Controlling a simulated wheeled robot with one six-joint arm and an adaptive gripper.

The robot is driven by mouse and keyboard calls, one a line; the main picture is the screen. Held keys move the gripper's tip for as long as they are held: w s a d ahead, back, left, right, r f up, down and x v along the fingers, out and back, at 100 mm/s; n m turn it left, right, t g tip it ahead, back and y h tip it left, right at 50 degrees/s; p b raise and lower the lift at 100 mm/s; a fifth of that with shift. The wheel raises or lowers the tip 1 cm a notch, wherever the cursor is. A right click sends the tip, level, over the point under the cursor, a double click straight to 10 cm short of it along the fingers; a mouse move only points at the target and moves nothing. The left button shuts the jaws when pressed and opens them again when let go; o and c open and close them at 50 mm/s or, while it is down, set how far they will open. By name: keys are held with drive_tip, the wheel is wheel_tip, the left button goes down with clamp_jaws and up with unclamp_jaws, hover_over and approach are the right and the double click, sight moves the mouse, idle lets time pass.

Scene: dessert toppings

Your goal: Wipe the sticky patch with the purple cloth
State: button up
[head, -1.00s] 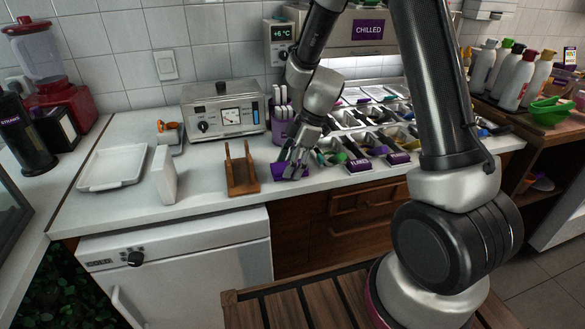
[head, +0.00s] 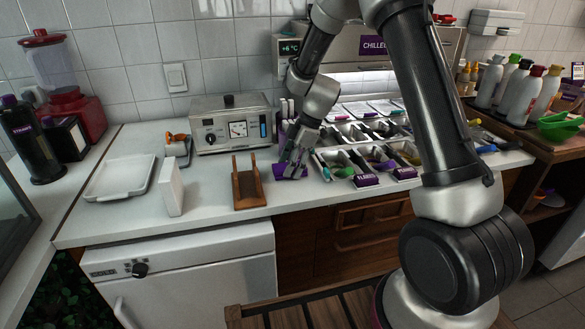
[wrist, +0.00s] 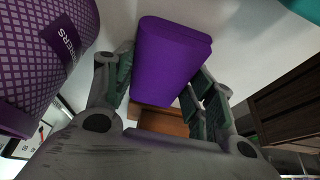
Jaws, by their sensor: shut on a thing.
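My gripper (head: 294,160) is shut on the purple cloth (head: 289,171). It is at the counter's front part, between a wooden holder and the topping trays. In the wrist view the cloth (wrist: 172,60) is a thick, folded purple block between the two fingers of my gripper (wrist: 160,88). White counter shows beyond the cloth. I cannot tell whether the cloth touches the counter. I cannot make out the sticky patch in either view.
The wooden holder (head: 249,190) stands just left of the gripper. A purple spoon cup (head: 283,132) is close behind; its side (wrist: 35,60) fills the wrist view's left. Topping trays (head: 345,158) lie right. A white tray (head: 120,178) and white block (head: 171,187) stand left.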

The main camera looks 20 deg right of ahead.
sight(297, 198)
drive_tip(key=shift+w, duration=0.85)
drive_tip(key=shift+s, duration=0.1)
drive_tip(key=shift+s+f, duration=0.15)
drive_tip(key=shift+s, duration=1.85)
drive_tip(key=shift+s+r, duration=0.2)
drive_tip(key=shift+s, duration=3)
drive_tip(key=shift+s+f, duration=0.15)
drive_tip(key=shift+s, duration=1.5)
drive_tip(key=shift+r, duration=3.05)
